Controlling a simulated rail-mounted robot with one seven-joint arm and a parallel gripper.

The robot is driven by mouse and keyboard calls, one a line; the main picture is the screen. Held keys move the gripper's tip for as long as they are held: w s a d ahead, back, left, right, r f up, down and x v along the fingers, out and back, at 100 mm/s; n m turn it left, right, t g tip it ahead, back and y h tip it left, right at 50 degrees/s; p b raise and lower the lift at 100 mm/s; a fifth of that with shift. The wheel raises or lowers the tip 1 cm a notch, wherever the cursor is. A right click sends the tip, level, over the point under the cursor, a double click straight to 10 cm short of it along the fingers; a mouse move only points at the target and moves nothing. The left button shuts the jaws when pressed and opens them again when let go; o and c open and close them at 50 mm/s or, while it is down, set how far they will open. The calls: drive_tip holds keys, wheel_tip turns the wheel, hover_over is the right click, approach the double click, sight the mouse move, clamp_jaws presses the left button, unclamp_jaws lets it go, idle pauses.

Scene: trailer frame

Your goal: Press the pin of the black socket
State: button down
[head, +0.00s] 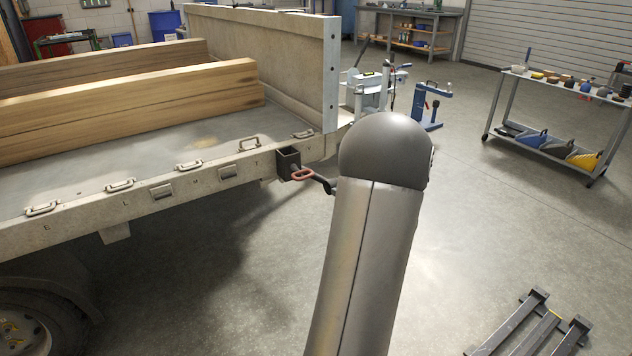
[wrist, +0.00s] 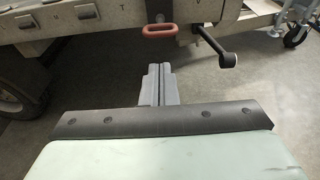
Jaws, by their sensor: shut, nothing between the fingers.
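The black socket (head: 288,163) is a small box on the trailer's side rail near its rear corner in the head view. A red loop-shaped pin handle (head: 302,174) sticks out at its lower front. The red loop also shows in the wrist view (wrist: 160,30), at the top centre. A dark bent lever (wrist: 212,42) extends to the right of it. My gripper (wrist: 160,68) is shut and empty, below the red loop in the picture and apart from it. In the head view my arm hides the gripper. The socket body is mostly cut off in the wrist view.
The trailer bed (head: 100,175) carries wooden beams (head: 150,110) and ends at a tall tailboard (head: 270,50). Blue-and-grey stands (head: 425,110) are behind my arm. A tool trolley (head: 545,140) stands at right. Floor below the rail is open.

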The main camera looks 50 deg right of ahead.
drive_tip(key=b, duration=0.3)
approach(306, 177)
drive_tip(key=x, duration=0.5)
drive_tip(key=shift+b+x, duration=0.35)
drive_tip(key=shift+x, duration=0.55)
